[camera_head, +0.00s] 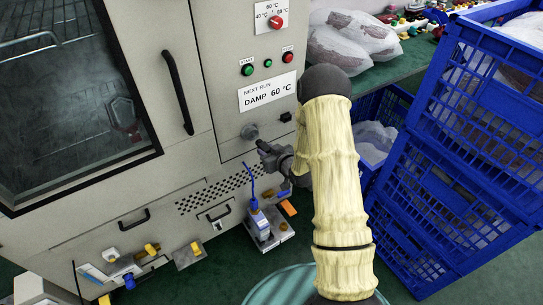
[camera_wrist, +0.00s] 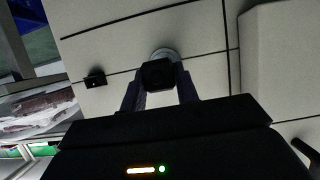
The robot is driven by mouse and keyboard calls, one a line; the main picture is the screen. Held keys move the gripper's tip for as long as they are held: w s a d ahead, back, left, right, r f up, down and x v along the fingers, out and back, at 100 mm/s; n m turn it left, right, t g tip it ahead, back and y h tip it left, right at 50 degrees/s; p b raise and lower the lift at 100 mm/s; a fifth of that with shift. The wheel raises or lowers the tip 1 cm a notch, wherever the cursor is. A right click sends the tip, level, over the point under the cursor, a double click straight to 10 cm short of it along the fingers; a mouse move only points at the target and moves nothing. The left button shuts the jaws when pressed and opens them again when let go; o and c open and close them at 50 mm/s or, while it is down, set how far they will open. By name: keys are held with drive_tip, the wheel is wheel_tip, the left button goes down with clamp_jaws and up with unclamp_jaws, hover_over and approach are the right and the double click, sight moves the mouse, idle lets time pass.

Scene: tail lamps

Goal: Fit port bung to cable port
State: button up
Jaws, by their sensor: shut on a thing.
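The cable port (camera_head: 249,131) is a round grey fitting on the pale cabinet front, below the "DAMP 60 °C" label. My gripper (camera_head: 266,149) is just below and right of it, pointing towards the cabinet. In the wrist view, my gripper (camera_wrist: 160,88) is shut on the dark port bung (camera_wrist: 158,74). The bung overlaps the lower part of the pale round port (camera_wrist: 165,53), whose upper rim shows above it. A small gap seems to show between gripper tip and port in the head view. Whether the bung touches the port cannot be told.
A small black fitting (camera_head: 286,117) projects from the cabinet right of the port. Blue crates (camera_head: 440,190) stand close on the right. The glass door (camera_head: 75,90) is at left.

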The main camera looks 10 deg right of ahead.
sight(262, 143)
drive_tip(key=shift+w+a, duration=0.2)
drive_tip(key=shift+w, duration=0.35)
drive_tip(key=shift+w+a, duration=0.15)
drive_tip(key=shift+w, duration=0.35)
drive_tip(key=shift+w+a+b, duration=0.1)
drive_tip(key=shift+w+b, duration=0.1)
drive_tip(key=shift+b, duration=0.2)
idle(0.5)
drive_tip(key=shift+w+a, duration=0.1)
drive_tip(key=shift+w, duration=0.25)
drive_tip(key=shift+w+a, duration=0.1)
drive_tip(key=shift+w, duration=0.2)
drive_tip(key=shift+w+a, duration=0.1)
drive_tip(key=shift+w, duration=0.25)
drive_tip(key=shift+w+a+b, duration=0.15)
drive_tip(key=shift+w+b, duration=0.3)
drive_tip(key=shift+b, duration=0.15)
idle(0.9)
drive_tip(key=o, duration=1.1)
